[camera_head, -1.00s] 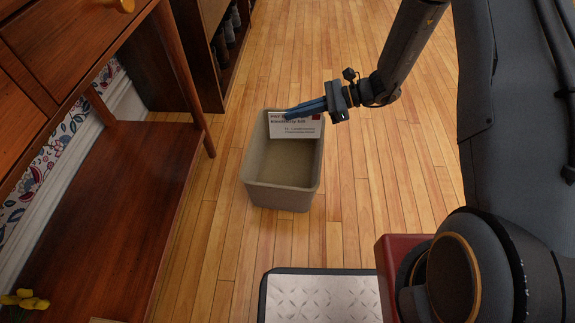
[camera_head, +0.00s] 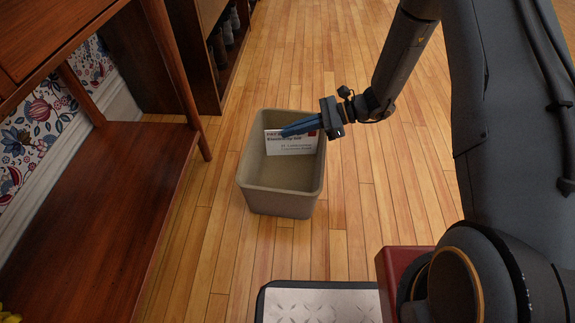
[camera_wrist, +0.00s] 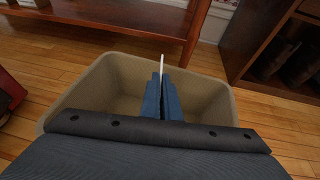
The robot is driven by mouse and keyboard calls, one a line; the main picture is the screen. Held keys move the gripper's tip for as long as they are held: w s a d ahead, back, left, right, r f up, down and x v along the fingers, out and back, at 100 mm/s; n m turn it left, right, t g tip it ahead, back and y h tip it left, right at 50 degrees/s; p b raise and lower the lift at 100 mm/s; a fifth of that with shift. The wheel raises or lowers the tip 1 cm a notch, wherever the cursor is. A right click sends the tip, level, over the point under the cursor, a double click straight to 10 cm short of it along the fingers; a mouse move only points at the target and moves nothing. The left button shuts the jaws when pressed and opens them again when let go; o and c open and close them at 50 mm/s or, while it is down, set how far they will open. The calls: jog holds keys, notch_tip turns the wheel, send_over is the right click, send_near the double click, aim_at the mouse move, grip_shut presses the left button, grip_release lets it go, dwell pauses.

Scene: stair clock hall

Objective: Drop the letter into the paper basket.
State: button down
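The letter (camera_head: 292,146) is a white card with dark print and a red mark. It hangs from my gripper (camera_head: 285,132), whose blue fingers are shut on its upper part. In the head view the letter shows against the inside of the paper basket (camera_head: 280,202), a beige, open-topped bin on the floor. In the wrist view my fingers (camera_wrist: 163,82) point over the basket's opening (camera_wrist: 95,80), and the letter (camera_wrist: 161,65) shows edge-on as a thin white strip between them. How far the letter reaches below the rim I cannot tell. The basket floor I can see is bare.
A wooden table (camera_head: 110,200) with a low shelf stands left of the basket. A dark wooden rack (camera_head: 205,50) holding shoes or bottles stands behind it. The wooden floor (camera_head: 390,190) right of the basket is clear.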

jog(key=c, duration=1.9)
grip_release()
jog(key=shift+c, duration=0.2)
jog(key=p+v, duration=0.3)
jog(key=v, duration=0.4)
jog(key=shift+d+r, duration=0.15)
jog(key=shift+d, duration=0.25)
